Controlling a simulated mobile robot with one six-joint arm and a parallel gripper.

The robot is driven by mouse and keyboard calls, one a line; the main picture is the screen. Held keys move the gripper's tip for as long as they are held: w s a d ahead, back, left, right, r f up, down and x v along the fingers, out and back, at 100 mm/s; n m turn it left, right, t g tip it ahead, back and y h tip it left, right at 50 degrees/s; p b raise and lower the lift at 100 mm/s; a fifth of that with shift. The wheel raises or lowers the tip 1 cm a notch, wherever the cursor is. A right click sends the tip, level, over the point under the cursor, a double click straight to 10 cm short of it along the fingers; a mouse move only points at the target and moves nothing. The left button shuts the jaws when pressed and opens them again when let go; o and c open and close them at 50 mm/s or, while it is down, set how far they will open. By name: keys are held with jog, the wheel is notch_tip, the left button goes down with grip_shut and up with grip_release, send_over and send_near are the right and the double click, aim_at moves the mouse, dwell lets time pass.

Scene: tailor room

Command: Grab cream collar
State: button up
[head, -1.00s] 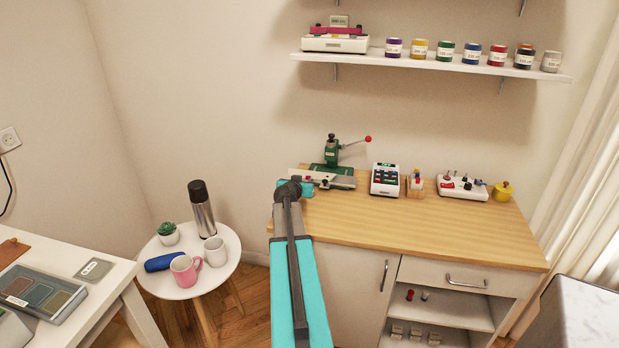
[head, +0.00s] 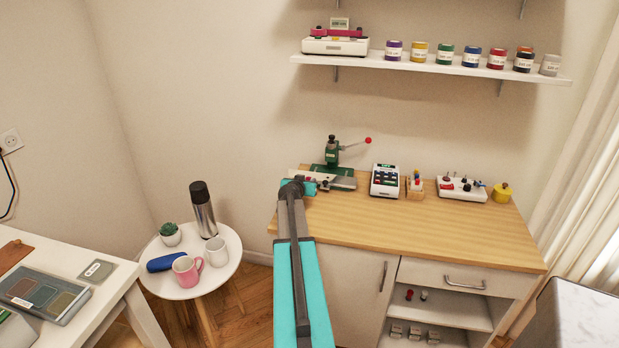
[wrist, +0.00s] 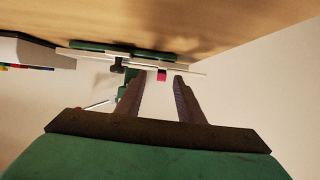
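No thing that I can clearly identify as a cream collar shows. A small pale piece (head: 424,295) stands beside a small red piece (head: 409,294) on the cabinet's open shelf; I cannot tell if it is a collar. My gripper (wrist: 159,77) is open and empty in the wrist view. Its fingertips point toward the white rail of the green press (wrist: 105,47), with a pink piece (wrist: 162,75) and a black piece (wrist: 118,64) on that rail.
The wooden bench (head: 420,232) holds a keypad device (head: 385,180), a small wooden holder (head: 415,187), a white switch box (head: 462,189) and a yellow pot (head: 503,193). Its front is clear. A round table (head: 222,275) with mugs and a flask stands left.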

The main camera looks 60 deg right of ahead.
jog(key=shift+p+x, duration=0.3)
jog(key=shift+x, duration=0.85)
grip_shut()
